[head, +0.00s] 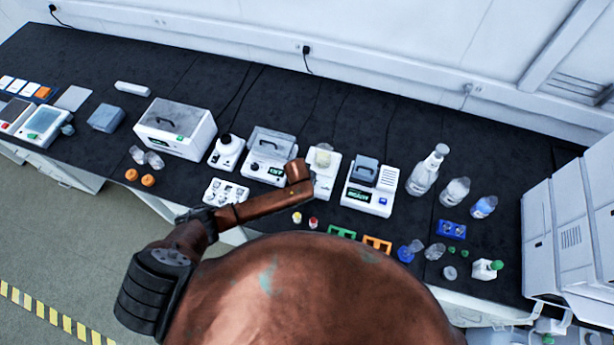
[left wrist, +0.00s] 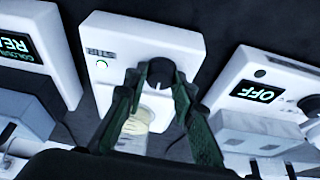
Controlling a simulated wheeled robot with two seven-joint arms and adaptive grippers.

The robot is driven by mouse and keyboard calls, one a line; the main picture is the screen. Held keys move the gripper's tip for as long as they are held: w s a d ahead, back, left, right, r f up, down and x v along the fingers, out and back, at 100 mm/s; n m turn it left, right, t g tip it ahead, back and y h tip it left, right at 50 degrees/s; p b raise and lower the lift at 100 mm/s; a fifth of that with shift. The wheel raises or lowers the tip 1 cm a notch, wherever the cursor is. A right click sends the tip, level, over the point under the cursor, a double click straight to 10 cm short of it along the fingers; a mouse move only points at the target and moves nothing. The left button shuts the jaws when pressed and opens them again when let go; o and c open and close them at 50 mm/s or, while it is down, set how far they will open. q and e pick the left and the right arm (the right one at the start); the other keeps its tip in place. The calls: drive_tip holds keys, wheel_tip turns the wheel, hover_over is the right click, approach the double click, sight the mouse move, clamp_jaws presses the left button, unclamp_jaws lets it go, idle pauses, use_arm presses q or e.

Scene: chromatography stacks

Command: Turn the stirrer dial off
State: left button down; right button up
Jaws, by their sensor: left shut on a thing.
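The stirrer (left wrist: 104,80) is a white box with a "STIR" label and a small lit green ring. Its round black dial (left wrist: 159,68) sits near the edge of its face. My left gripper (left wrist: 159,75) is shut on the dial, with one dark green finger on each side of it. In the head view the stirrer (head: 331,182) stands on the dark bench, with a vessel (head: 323,158) on top. There the end of my left arm covers its left part, and the dial and fingertips are hidden. My right gripper does not show.
A white device marked "OFF" (left wrist: 231,85) stands on one side of the stirrer, and one reading "READY" (head: 366,205) on the other. Small capped vials (head: 313,222) and coloured racks (head: 376,243) lie near the front edge. Bottles (head: 425,175) stand to the right.

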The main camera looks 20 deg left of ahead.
use_arm(q)
drive_tip(key=n, duration=0.1)
drive_tip(key=n+y+p, duration=0.1)
drive_tip(key=shift+s+d+n, duration=0.1)
drive_tip(key=shift+d+n, duration=0.2)
drive_tip(key=shift+n, duration=0.1)
drive_tip(key=shift+n+y+p, duration=0.4)
drive_tip(key=shift+n+p, duration=0.1)
drive_tip(key=shift+n, duration=0.4)
drive_tip(key=shift+d+n+y, duration=0.1)
drive_tip(key=shift+n+y, duration=0.2)
drive_tip(key=shift+n, duration=0.6)
drive_tip(key=n+g, duration=0.1)
drive_tip(key=n, duration=0.1)
drive_tip(key=shift+f+n+y+b, duration=0.1)
drive_tip(key=shift+n+y+b, duration=0.2)
drive_tip(key=shift+y, duration=0.1)
drive_tip(key=shift+w+n+g+y+b, duration=0.25)
drive_tip(key=shift+n+g+y+b, duration=0.25)
drive_tip(key=shift+n, duration=0.9)
drive_tip(key=c, duration=1.6)
unclamp_jaws()
